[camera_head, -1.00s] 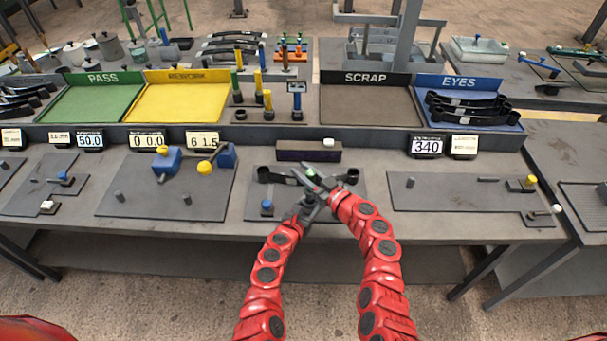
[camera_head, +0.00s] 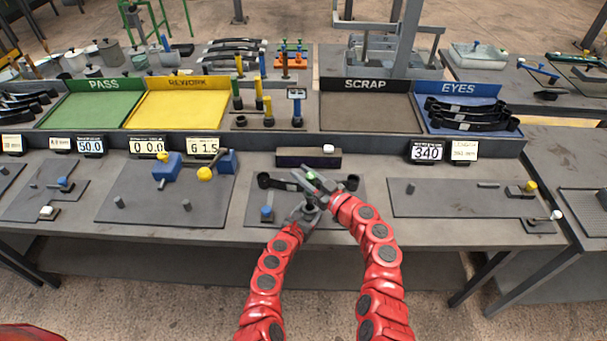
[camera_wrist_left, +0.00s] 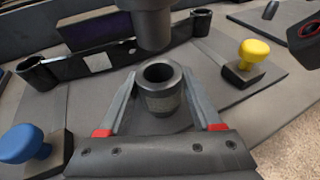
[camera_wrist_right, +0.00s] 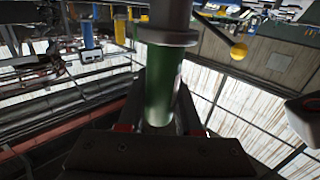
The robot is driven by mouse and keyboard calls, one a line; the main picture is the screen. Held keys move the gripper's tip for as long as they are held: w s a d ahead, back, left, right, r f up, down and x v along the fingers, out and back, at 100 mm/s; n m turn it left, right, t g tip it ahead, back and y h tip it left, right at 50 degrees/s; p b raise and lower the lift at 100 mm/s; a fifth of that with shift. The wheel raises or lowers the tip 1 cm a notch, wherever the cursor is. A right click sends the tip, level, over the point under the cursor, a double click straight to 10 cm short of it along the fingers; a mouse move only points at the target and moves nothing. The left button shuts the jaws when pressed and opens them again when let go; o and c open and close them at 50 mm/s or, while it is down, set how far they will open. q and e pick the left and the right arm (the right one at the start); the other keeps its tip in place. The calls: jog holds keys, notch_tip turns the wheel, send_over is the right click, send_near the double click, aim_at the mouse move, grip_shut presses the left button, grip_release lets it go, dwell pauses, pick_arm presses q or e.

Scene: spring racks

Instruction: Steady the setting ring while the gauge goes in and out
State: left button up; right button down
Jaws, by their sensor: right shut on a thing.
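The setting ring (camera_wrist_left: 161,94), a short dark steel cylinder with a hole, stands upright between the fingers of my left gripper (camera_wrist_left: 158,84). These fingers lie close along both sides of it, apparently open. In the head view my left gripper (camera_head: 307,211) is just below my right gripper (camera_head: 316,184), and the ring is hidden. My right gripper (camera_wrist_right: 158,122) is shut on the gauge's green handle (camera_wrist_right: 163,85), which has a steel collar above it. In the left wrist view the gauge's dark lower end (camera_wrist_left: 154,25) is above the ring, apparently apart from it.
A dark spring leaf with eyes (camera_wrist_left: 95,60) lies behind the ring. A blue knob (camera_wrist_left: 22,143) and a yellow knob (camera_wrist_left: 254,50) flank it. A dark block with a white button (camera_head: 308,158) stands behind my grippers. The plate to the right (camera_head: 450,197) is mostly bare.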

pick_arm(q)
jog(key=o, duration=0.3)
jog(key=v, duration=1.2)
jog(key=shift+d, duration=0.2)
